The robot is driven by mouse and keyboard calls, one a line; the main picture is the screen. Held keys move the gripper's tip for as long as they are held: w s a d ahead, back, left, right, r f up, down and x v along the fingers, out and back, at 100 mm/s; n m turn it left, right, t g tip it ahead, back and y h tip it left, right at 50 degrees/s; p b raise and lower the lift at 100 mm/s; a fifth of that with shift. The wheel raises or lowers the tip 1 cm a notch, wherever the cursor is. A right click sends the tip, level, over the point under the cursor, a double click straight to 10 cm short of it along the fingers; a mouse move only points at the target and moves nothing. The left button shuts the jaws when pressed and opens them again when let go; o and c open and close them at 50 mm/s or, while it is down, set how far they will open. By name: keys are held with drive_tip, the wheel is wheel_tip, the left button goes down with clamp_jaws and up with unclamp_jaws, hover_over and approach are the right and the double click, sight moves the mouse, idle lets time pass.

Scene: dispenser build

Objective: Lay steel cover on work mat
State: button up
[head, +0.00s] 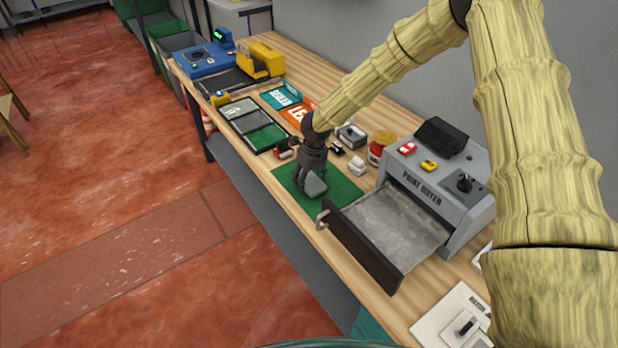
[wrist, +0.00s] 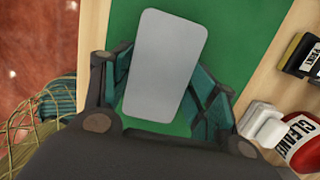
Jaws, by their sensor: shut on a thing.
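The steel cover (wrist: 165,65) is a plain light grey plate with rounded corners. My gripper (wrist: 170,95) is shut on it, with one dark finger on each side in the wrist view. In the head view my gripper (head: 313,190) points down over the green work mat (head: 347,193), and the cover (head: 314,186) shows small and grey at the fingertips. The mat (wrist: 225,22) lies behind the cover in the wrist view. I cannot tell whether the cover touches the mat or is just above it.
A sectioned tray (head: 262,138) lies to the left.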

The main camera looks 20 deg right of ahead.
sight(313, 183)
drive_tip(key=shift+f, duration=0.55)
drive_tip(key=shift+f, duration=0.1)
drive_tip(key=o, duration=1.2)
drive_tip(key=r, duration=0.4)
drive_tip(key=s+r+b, duration=0.1)
drive_tip(key=r, duration=0.3)
drive_tip(key=r+b, duration=0.1)
drive_tip(key=r, duration=0.3)
drive_tip(key=shift+s+d+r, duration=0.1)
drive_tip(key=shift+s+d, duration=0.25)
drive_tip(key=shift+s, duration=0.05)
